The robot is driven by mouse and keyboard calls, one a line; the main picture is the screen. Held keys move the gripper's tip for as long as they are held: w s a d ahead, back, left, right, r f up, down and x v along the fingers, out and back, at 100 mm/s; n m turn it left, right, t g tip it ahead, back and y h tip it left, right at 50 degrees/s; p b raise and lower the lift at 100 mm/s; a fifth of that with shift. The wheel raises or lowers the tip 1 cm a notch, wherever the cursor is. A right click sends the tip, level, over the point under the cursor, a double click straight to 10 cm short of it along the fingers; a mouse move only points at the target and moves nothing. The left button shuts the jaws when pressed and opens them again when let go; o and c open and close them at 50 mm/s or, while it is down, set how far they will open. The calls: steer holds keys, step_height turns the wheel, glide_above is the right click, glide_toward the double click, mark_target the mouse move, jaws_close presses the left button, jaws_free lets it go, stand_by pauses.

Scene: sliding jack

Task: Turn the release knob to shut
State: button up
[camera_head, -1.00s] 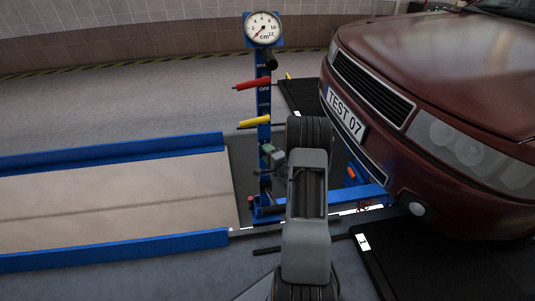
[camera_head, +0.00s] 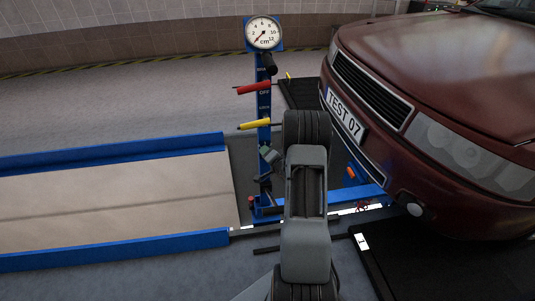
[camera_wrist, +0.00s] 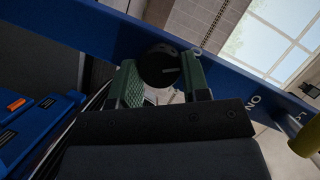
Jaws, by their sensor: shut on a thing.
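The release knob (camera_wrist: 160,66) is round and black with a short pale line on its face, and sits on the blue column (camera_wrist: 100,35) in the wrist view. My gripper (camera_wrist: 161,78) has its two green fingers on either side of the knob and is shut on it. The pale line lies close to level in that view. White letters show on the column beside the knob, partly cut off. In the head view my gripper (camera_head: 268,160) is at the lower part of the column, tilted, and the knob is hidden there.
A round gauge (camera_head: 263,33) tops the column. A red lever (camera_head: 258,88) and a yellow lever (camera_head: 255,124) stick out above my gripper. A dark red car (camera_head: 440,90) stands close on the right. A blue-edged ramp (camera_head: 110,200) lies to the left.

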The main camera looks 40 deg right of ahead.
steer(key=shift+r+n+g+h, duration=0.1)
steer(key=shift+n+g+h, duration=0.3)
steer(key=shift+n, duration=0.4)
steer(key=o, duration=0.9)
steer(key=p+v, duration=0.3)
steer(key=v, duration=1)
steer(key=shift+s+a+r, duration=0.15)
steer(key=shift+s+r, duration=0.05)
steer(key=shift+s, duration=0.1)
steer(key=shift+p, duration=0.3)
